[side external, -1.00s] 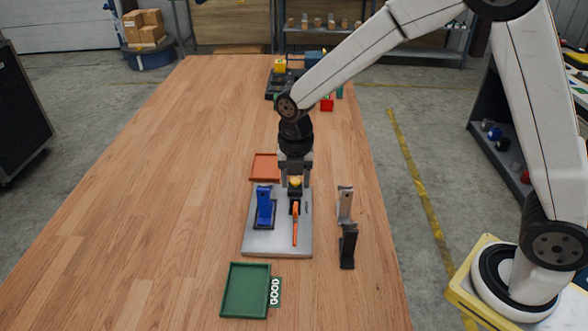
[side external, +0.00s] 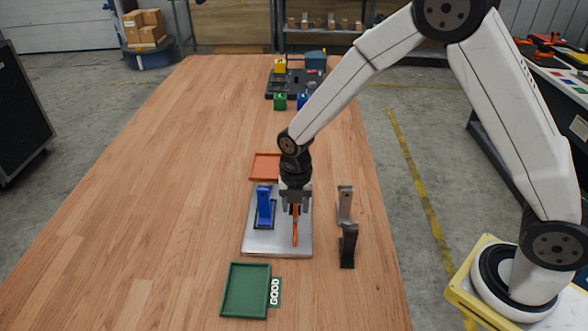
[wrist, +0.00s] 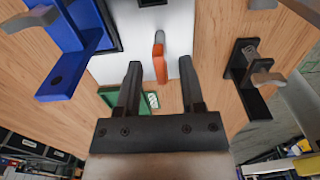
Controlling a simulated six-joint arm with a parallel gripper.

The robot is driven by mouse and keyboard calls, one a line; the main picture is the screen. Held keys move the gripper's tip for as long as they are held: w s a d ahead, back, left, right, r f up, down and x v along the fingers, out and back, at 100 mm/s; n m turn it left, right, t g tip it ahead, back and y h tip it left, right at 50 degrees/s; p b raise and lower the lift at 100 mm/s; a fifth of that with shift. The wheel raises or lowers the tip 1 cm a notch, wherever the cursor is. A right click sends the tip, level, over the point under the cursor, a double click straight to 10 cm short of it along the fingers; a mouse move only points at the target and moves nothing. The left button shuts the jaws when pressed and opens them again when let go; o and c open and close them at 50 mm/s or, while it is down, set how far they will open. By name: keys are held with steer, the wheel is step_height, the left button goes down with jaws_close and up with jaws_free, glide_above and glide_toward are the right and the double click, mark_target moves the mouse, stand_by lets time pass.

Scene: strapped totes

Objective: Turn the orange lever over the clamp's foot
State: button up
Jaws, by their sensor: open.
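The orange lever (side external: 295,232) points toward the camera on the right half of a metal plate (side external: 262,244). My gripper (side external: 295,208) is over the lever's far end, pointing down, and hides the clamp body there. In the wrist view my gripper (wrist: 161,64) is open, and the lever (wrist: 160,66) shows between the two fingertips; I cannot tell whether they touch it. The clamp's foot is not clearly visible. A blue clamp-like part (side external: 264,207) stands on the plate's left half; it also shows in the wrist view (wrist: 72,50).
A grey upright (side external: 344,203) and a black upright (side external: 348,247) stand right of the plate. A green tray (side external: 234,311) labelled GOOD lies in front, and an orange tray (side external: 262,166) behind. Coloured blocks and a dark fixture (side external: 298,83) are farther back. The table's left side is clear.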

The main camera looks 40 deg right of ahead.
jaws_close()
stand_by(1.4)
